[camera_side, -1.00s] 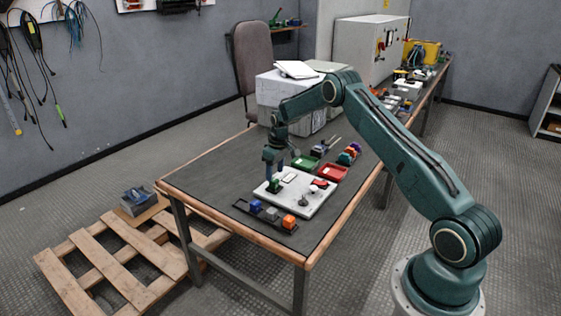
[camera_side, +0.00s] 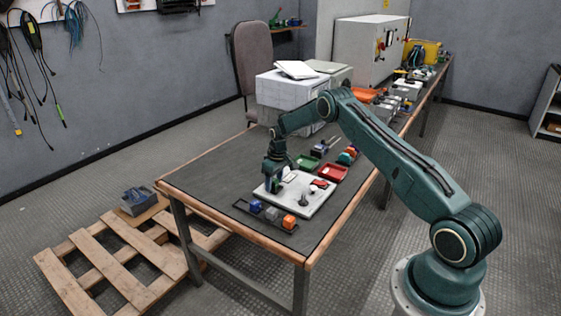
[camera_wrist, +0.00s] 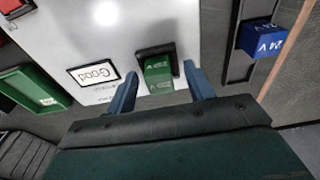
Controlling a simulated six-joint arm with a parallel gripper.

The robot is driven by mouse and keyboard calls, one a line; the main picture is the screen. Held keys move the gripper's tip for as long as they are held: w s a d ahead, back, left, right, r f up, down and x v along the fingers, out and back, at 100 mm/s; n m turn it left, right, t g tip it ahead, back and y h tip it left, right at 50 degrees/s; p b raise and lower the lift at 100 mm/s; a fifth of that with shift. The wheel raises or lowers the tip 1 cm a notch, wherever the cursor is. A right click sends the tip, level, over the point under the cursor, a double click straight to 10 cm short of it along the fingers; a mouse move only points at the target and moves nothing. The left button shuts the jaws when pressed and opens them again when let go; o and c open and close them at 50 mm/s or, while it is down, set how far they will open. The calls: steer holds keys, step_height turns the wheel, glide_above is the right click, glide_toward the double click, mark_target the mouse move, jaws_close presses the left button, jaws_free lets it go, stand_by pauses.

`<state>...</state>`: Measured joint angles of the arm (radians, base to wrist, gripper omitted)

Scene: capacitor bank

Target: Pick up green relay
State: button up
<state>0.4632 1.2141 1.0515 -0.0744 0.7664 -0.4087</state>
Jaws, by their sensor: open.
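The green relay (camera_wrist: 158,74) sits in a dark socket (camera_wrist: 155,54) on the white board (camera_wrist: 150,12) in the wrist view. My gripper (camera_wrist: 163,82) is open, with one blue finger to the left of the relay and one to its right. Both fingers look apart from the relay. In the side view my gripper (camera_side: 275,184) is low over the left part of the white board (camera_side: 309,207), and the relay is mostly hidden behind the fingers there.
A dark rack with a blue block (camera_side: 256,206), a grey block (camera_side: 271,214) and an orange block (camera_side: 289,221) lies along the board's near side. A green tray (camera_side: 307,163) and a red tray (camera_side: 332,172) stand behind the board. The table's left part is clear.

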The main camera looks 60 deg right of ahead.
mark_target(274, 179)
jaws_close()
stand_by(0.3)
step_height(274, 179, up, 20)
stand_by(0.8)
stand_by(0.4)
